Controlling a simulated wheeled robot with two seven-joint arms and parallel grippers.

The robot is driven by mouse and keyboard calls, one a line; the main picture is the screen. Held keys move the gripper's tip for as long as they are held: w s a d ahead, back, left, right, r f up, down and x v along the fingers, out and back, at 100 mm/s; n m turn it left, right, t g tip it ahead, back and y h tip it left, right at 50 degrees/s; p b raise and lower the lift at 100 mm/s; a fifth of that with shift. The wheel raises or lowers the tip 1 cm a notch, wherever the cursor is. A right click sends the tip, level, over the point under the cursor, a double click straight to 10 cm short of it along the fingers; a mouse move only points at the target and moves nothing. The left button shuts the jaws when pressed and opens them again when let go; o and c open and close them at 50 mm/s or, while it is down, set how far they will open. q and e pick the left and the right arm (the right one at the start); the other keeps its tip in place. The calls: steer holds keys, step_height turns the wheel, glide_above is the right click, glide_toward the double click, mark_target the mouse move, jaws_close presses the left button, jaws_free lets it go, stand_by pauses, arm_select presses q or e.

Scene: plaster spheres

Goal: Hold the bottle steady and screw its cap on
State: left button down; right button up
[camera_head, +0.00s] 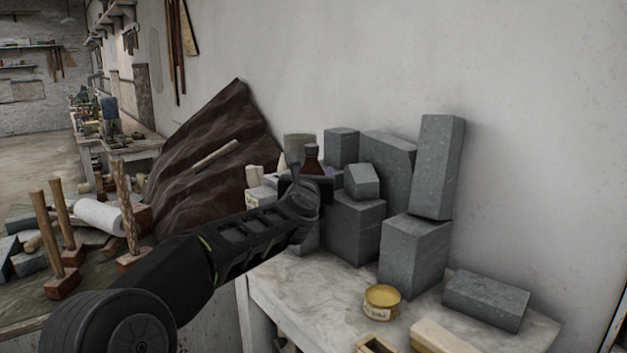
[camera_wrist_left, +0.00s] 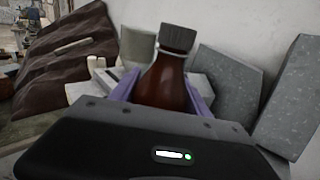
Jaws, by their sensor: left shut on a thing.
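The brown bottle (camera_wrist_left: 168,84) stands upright between the purple-grey fingers of my left gripper (camera_wrist_left: 166,92) in the left wrist view. The gripper is shut on its body. A dark ribbed cap (camera_wrist_left: 178,38) sits on top of the bottle's neck; I cannot tell how tight it is. In the head view the bottle (camera_head: 311,162) shows above my left gripper (camera_head: 312,183), whose wrist hides its lower part. My right gripper is in neither view.
Grey stone blocks (camera_head: 412,256) crowd the right of the bottle against the wall. A yellow tin (camera_head: 382,301) stands on the pale table (camera_head: 300,287) in front. A grey pot (camera_wrist_left: 137,47) is behind the bottle. A dark, rough slab (camera_head: 218,142) leans at left.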

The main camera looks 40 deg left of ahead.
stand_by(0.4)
arm_select(q)
steer(key=c, duration=1.1)
jaws_free()
jaws_close()
